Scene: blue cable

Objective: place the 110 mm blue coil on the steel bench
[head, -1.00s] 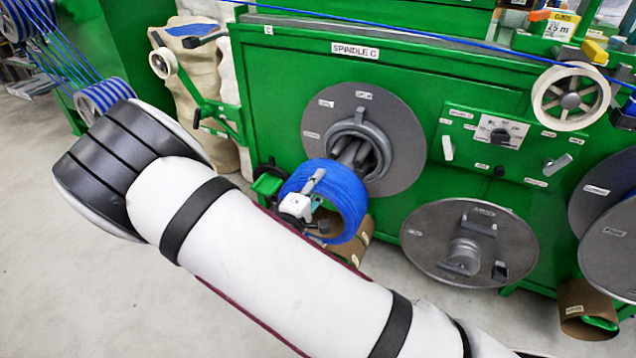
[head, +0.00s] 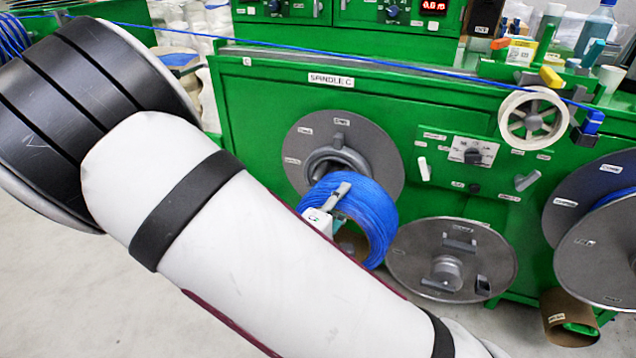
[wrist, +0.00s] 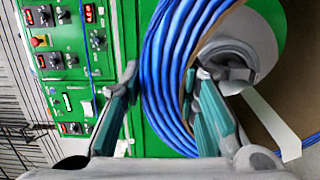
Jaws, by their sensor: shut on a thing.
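The blue coil (head: 372,222) is in the middle of the head view, in front of the grey disc of spindle C (head: 385,150). My gripper (head: 335,200) is mostly hidden behind my arm, with one finger showing over the coil's upper left side. In the wrist view my gripper (wrist: 160,88) has one finger on each side of the coil's wound band (wrist: 168,75), shut on it. The coil's far side is cut off in the wrist view. The steel bench cannot be made out for certain in either view.
The green machine (head: 262,110) fills the background. A lower grey disc (head: 405,262) stands right of the coil, and more reels (head: 590,250) stand at the right edge. A blue cable (head: 400,68) runs across above. A brown tube (head: 568,318) lies at lower right.

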